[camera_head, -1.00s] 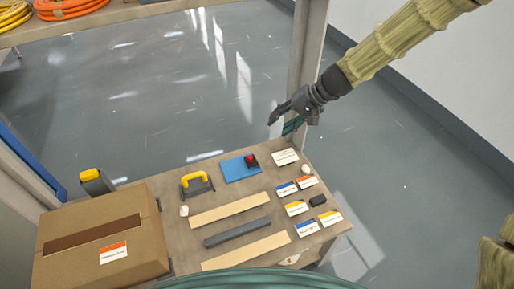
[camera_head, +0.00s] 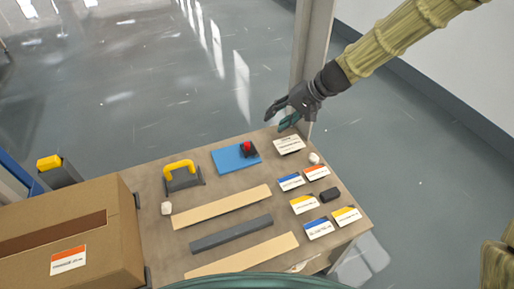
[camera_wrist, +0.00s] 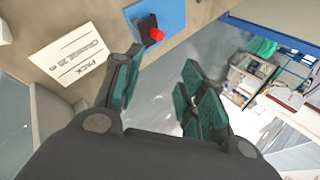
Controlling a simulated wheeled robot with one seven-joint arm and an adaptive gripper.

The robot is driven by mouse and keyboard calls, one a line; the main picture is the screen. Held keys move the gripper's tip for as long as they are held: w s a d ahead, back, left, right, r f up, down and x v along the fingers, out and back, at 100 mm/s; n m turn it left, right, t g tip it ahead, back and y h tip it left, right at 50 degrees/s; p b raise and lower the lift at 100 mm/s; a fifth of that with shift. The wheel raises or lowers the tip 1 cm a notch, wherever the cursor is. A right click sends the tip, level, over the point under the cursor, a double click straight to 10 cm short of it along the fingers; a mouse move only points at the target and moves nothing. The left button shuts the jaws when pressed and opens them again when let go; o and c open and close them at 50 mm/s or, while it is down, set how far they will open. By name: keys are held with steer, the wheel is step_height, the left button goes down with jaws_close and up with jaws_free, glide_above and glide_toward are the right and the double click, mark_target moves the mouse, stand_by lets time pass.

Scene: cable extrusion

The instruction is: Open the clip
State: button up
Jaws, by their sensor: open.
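A grey bracket with a yellow handle (camera_head: 182,172) stands at the table's far left; I cannot tell whether it is the clip. A small black piece with a red knob (camera_head: 248,149) sits on a blue plate (camera_head: 229,160) to its right; it also shows in the wrist view (camera_wrist: 152,31) on the plate (camera_wrist: 172,12), and it may be the clip. My gripper (camera_head: 279,117) is open and empty above the table's far edge, right of the red knob. In the wrist view its green-padded fingers (camera_wrist: 160,75) are apart, with the floor between them.
A white label card (camera_head: 288,145) lies near my gripper. Two beige strips (camera_head: 222,206) and a grey strip (camera_head: 231,234) lie mid-table, with several small cards at right. A cardboard box (camera_head: 100,250) fills the left. A post (camera_head: 313,60) rises behind my gripper.

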mark_target(248, 147)
steer(key=b+x, duration=0.1)
steer(key=x, duration=0.3)
steer(key=d+f+b+x, duration=0.1)
steer(key=b+x, duration=0.1)
steer(key=x, duration=0.2)
steer(key=b+x, duration=0.1)
steer(key=x, duration=0.4)
steer(key=shift+s+d+f+b, duration=0.1)
steer(key=shift+s+d+b, duration=0.1)
steer(key=shift+d+b, duration=0.1)
steer(key=shift+c, duration=0.5)
jaws_close()
steer(key=shift+s, duration=0.1)
